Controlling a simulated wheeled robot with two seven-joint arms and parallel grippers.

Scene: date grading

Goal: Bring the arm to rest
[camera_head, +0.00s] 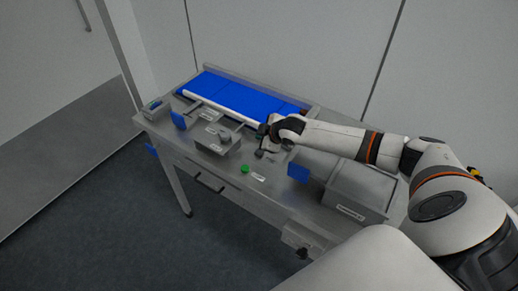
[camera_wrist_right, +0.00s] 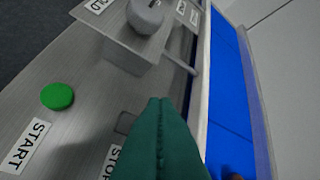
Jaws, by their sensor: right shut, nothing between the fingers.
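My right arm reaches in from the right in the head view, over the metal workbench (camera_head: 225,166). Its gripper (camera_head: 263,139) is above the bench just in front of the blue belt. In the right wrist view its teal fingers (camera_wrist_right: 160,102) are pressed together with nothing between them. They point over the bench, between the green start button (camera_wrist_right: 57,96) and the belt (camera_wrist_right: 230,90). The gripper appears clear of both. My left gripper is in neither view.
A larger metal bin (camera_head: 350,207) and a blue panel (camera_head: 298,172) stand to the right. The green button (camera_head: 244,169) is at the front. Walls stand behind the bench.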

